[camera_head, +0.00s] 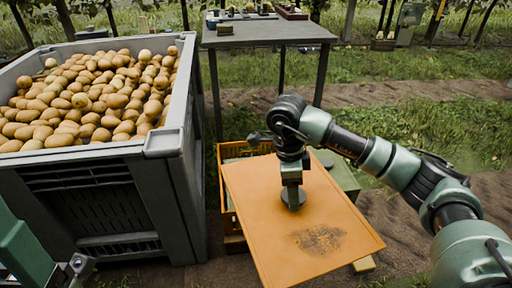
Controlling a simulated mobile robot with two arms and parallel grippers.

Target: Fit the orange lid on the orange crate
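The orange lid (335,225) is a flat, thin panel with a dark, smudged patch near its front end. It is turned at an angle and covers much of the orange crate (226,190), whose left side and back rim show beyond it. The lid is not squared to the crate, and it looks raised above it. My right gripper (292,195) points down at the lid's middle, at a dark round knob, and appears shut on it; its fingers are hard to make out. Only part of my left arm shows at the lower left; its gripper is out of view.
A grey table (265,33) with small items stands behind the crate. A green box (340,175) is partly hidden behind the lid. A yellowish block (364,264) lies by its front right. Grass lies right.

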